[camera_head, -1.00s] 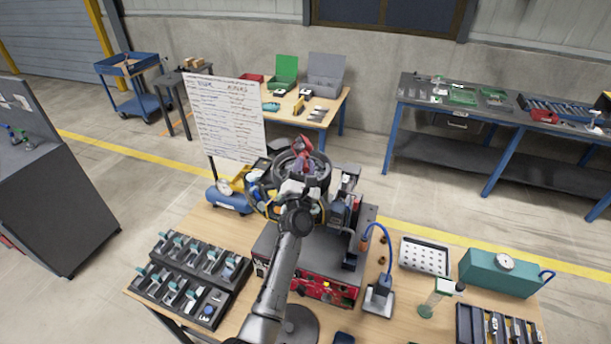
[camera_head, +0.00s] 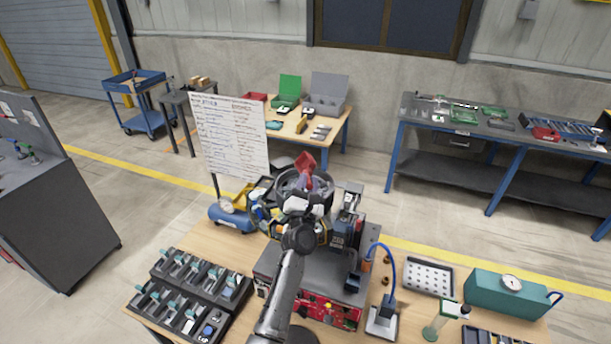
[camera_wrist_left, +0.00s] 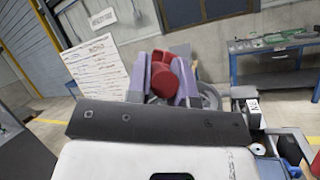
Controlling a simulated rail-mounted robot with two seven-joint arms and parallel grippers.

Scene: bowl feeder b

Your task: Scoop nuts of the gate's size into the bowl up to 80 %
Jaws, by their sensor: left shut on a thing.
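My left gripper (camera_head: 308,180) is shut on a red scoop (camera_head: 305,162) and holds it over the dark round feeder bowl (camera_head: 283,181). In the left wrist view the pale purple fingers (camera_wrist_left: 160,80) stand on both sides of the red scoop (camera_wrist_left: 163,83). The grey bowl rim (camera_wrist_left: 210,95) shows to the right of the fingers. The nuts and the fill level in the bowl are hidden behind my gripper and arm. I cannot tell whether the scoop holds nuts. My right gripper is not in view.
The feeder's red-fronted base (camera_head: 325,310) stands on the wooden table. A written board (camera_head: 235,135) rises behind left. Black part bins (camera_head: 190,295) lie left. A perforated tray (camera_head: 430,275) and teal box (camera_head: 507,293) are right. A blue cable (camera_head: 385,250) arches beside the base.

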